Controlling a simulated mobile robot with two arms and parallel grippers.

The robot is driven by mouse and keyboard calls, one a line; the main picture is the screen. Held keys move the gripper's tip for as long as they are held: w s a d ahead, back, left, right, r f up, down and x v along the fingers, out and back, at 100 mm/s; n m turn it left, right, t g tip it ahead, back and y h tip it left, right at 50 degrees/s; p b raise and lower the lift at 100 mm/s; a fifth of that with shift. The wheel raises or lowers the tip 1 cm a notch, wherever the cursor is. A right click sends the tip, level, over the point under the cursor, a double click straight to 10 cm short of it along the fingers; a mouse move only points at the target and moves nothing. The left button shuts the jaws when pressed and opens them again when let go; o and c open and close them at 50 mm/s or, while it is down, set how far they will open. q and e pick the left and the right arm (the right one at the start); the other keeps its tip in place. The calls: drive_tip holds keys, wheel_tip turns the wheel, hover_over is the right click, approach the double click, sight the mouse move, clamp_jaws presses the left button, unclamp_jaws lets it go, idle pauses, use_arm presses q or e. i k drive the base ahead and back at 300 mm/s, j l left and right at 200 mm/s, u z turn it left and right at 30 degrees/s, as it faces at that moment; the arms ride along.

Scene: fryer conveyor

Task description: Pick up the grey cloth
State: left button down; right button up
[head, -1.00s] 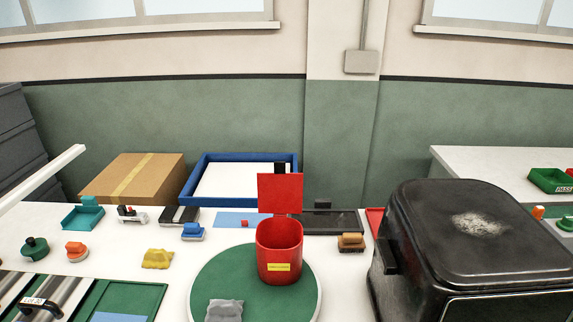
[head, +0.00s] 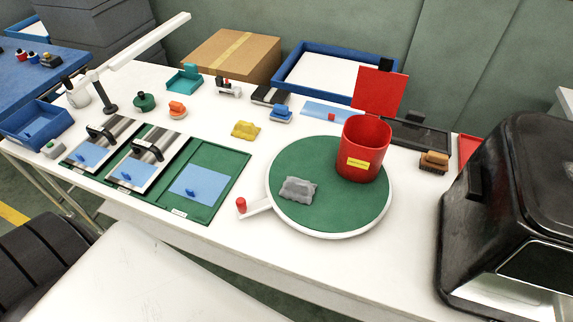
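The grey cloth (head: 298,189) lies crumpled on the left part of the round green turntable (head: 310,222). The cloth is uncovered in the head view. Neither of my grippers shows in the head view.
A white handle with a red knob (head: 241,205) sticks out left of the turntable. A black fryer-like machine (head: 525,190) stands at the right. A yellow cloth (head: 245,130) and a green tray (head: 226,160) lie to the left. The table's front strip is clear.

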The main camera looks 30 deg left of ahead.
sight(295, 189)
drive_tip(key=k+u, duration=0.1)
drive_tip(key=u, duration=0.65)
drive_tip(key=z, duration=1.15)
drive_tip(key=u, duration=1.15)
